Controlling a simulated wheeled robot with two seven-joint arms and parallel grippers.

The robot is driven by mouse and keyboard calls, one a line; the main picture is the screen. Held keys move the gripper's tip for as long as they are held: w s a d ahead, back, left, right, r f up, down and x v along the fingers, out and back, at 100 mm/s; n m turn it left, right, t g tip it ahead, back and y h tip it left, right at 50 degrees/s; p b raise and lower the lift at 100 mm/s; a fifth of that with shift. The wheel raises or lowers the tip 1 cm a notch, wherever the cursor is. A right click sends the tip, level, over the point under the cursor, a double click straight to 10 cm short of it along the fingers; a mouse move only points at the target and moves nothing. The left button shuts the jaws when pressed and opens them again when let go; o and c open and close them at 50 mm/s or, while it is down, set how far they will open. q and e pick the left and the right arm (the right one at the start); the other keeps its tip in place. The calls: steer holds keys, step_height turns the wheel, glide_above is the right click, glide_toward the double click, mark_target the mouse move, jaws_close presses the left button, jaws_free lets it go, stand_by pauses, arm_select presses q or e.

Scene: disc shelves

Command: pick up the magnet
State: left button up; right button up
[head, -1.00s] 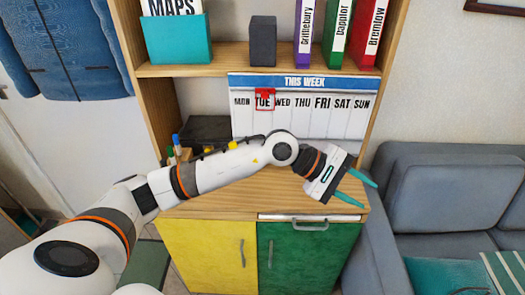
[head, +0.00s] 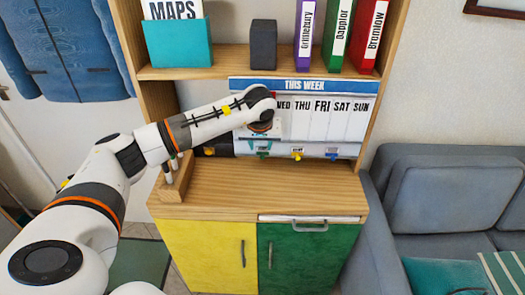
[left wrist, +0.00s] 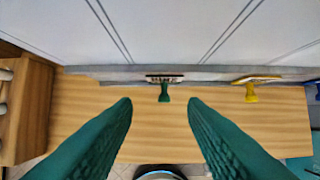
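The weekly planner board (head: 340,115) stands at the back of the wooden counter. Along its lower edge sit a green magnet (head: 263,154), a yellow magnet (head: 297,153) and a blue magnet (head: 331,154), each by a small label. In the left wrist view the green magnet (left wrist: 165,90) lies between and beyond my left gripper's (left wrist: 160,101) two teal fingers, and the yellow one (left wrist: 250,88) is to the right. My left gripper is open and empty. In the head view my arm mostly hides it. The TUE column is hidden behind my arm. My right gripper is not in view.
A wooden pen holder (head: 173,187) stands at the counter's left end. The shelf above holds a teal MAPS box (head: 178,42), a dark grey block (head: 263,44) and binders. The counter (head: 260,185) is clear in front. A grey sofa (head: 435,190) is at right.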

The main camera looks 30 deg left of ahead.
mark_target(262, 155)
arm_select(q)
steer(key=p+x, duration=0.1)
steer(key=x, duration=0.4)
steer(key=shift+w+d+f+p, duration=0.15)
steer(key=shift+w+f+p, duration=0.1)
steer(key=shift+p, duration=0.1)
jaws_close()
